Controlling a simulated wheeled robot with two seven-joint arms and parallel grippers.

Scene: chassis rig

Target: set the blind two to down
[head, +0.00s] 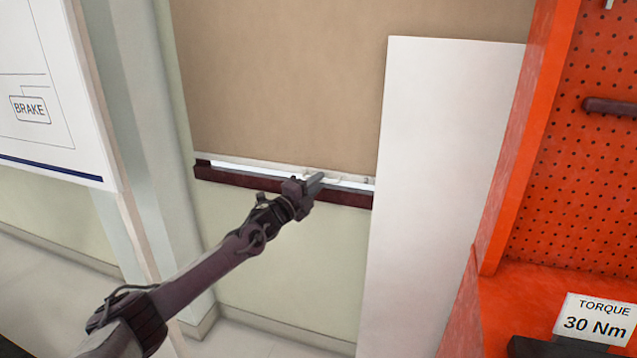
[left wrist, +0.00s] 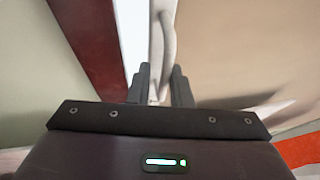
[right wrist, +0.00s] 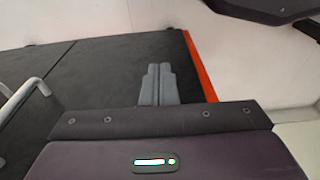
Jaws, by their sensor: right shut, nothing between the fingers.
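The tan blind (head: 280,75) hangs over most of the window, with a pale bottom rail (head: 235,160) just above the dark red sill (head: 240,178). A bright strip shows between rail and sill. The rail has a white handle (head: 333,179), larger in the left wrist view (left wrist: 168,38). My left gripper (head: 318,181) is at the handle; its fingers (left wrist: 160,80) stand apart on either side of the pale rail and handle. Firm contact is not clear. My right gripper (right wrist: 157,75) is shut and empty, and shows only in its wrist view.
A white panel (head: 440,200) stands right of the window, beside an orange pegboard unit (head: 585,150) with a torque sign (head: 597,318). A white board marked BRAKE (head: 50,70) is at the left. The right wrist view shows a dark surface (right wrist: 85,85) below the right gripper.

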